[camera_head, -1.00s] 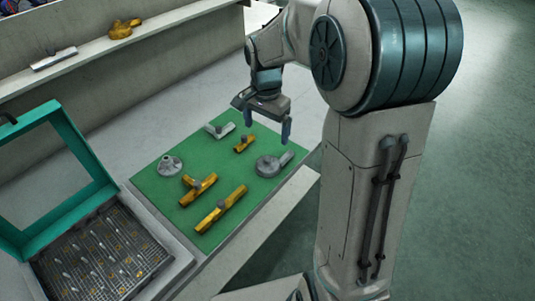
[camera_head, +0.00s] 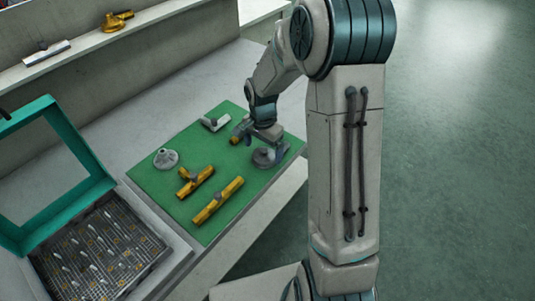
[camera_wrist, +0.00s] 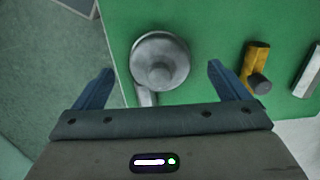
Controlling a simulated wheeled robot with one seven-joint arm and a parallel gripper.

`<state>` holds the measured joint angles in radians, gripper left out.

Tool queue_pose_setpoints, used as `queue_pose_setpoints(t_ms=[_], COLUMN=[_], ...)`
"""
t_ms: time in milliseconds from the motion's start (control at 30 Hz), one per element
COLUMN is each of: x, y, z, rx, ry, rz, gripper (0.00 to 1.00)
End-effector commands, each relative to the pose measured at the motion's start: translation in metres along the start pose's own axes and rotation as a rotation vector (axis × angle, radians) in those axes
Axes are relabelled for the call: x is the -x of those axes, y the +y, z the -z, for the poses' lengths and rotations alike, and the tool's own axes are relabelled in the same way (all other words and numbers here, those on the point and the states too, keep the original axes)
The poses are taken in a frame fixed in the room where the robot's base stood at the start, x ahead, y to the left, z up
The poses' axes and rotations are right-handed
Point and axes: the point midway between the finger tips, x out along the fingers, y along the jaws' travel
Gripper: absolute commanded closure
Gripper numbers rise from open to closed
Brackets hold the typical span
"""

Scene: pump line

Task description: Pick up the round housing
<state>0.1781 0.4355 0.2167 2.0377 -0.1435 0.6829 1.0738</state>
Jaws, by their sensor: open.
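The round housing is a grey metal disc with a raised centre boss and a side spout. In the wrist view the round housing (camera_wrist: 160,62) lies on the green mat (camera_wrist: 205,22), ahead of and between the fingertips. In the head view the round housing (camera_head: 266,157) is at the mat's right side, partly hidden by my gripper. My gripper (camera_wrist: 160,74) is open, with a blue finger on either side of the housing and nothing held. In the head view my gripper (camera_head: 262,141) is low over the housing; I cannot tell whether it touches.
On the mat are a grey cone-shaped flanged part (camera_head: 165,160), two brass fittings (camera_head: 196,181) (camera_head: 219,201), a small brass fitting (camera_head: 240,130) beside my gripper and a silver fitting (camera_head: 215,122). A teal-framed case (camera_head: 105,182) stands left. A shelf (camera_head: 110,42) is behind.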

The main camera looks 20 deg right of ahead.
Motion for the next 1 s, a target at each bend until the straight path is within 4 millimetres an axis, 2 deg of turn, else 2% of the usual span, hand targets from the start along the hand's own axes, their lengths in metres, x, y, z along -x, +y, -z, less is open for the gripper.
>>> queue_pose_setpoints(t_ms=[167, 433, 467, 633, 667, 1000], x=[-0.021, -0.024, -0.024, -0.024, -0.024, -0.020], y=[0.001, 0.001, 0.001, 0.000, 0.000, 0.000], z=[0.000, 0.001, 0.001, 0.001, 0.000, 0.001], rx=[0.000, 0.000, 0.000, 0.001, 0.001, 0.001], ry=[-0.001, 0.001, 0.001, 0.001, 0.001, 0.002], rz=[-0.001, 0.001, 0.001, 0.000, 0.000, 0.002], gripper=[0.05, 0.05, 0.10, 0.58, 0.62, 0.62])
